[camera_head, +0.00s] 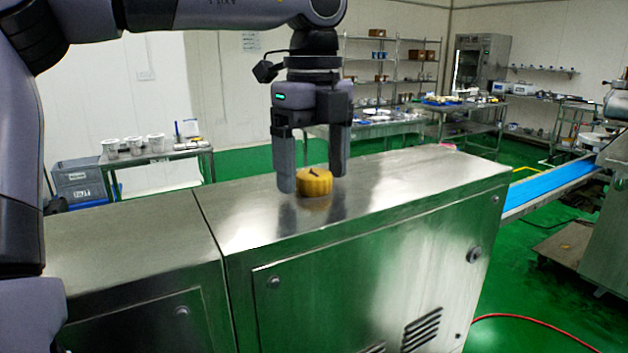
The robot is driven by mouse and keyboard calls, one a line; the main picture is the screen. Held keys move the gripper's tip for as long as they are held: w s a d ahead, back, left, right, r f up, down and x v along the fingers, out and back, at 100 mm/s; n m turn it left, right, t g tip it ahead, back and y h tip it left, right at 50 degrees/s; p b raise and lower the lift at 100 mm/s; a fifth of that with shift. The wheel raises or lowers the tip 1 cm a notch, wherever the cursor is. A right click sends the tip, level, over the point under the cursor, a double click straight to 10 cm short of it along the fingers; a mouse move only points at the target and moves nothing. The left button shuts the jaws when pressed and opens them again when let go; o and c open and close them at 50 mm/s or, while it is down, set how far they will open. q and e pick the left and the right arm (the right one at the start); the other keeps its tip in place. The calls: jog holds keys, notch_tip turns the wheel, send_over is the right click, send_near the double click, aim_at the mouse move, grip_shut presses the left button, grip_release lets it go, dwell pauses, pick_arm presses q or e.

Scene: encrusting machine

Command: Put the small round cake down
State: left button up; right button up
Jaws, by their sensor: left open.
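The small round cake (315,182) is golden yellow with ridged sides and a dark mark on top. It sits upright on the shiny steel top of the machine (400,185), with its reflection just below it. My left gripper (313,180) points straight down over the cake. Its two fingers are spread apart. One finger is at the cake's left side and the other is behind and above its right side. I cannot tell whether either finger touches the cake. My right gripper is not in view.
A blue conveyor belt (550,187) runs off at the right of the machine. A side table with white cups (136,145) stands behind on the left. Steel tables and shelves (400,60) stand at the back. The steel top around the cake is clear.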

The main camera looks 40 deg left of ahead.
pick_arm(q)
jog(key=c, duration=1.2)
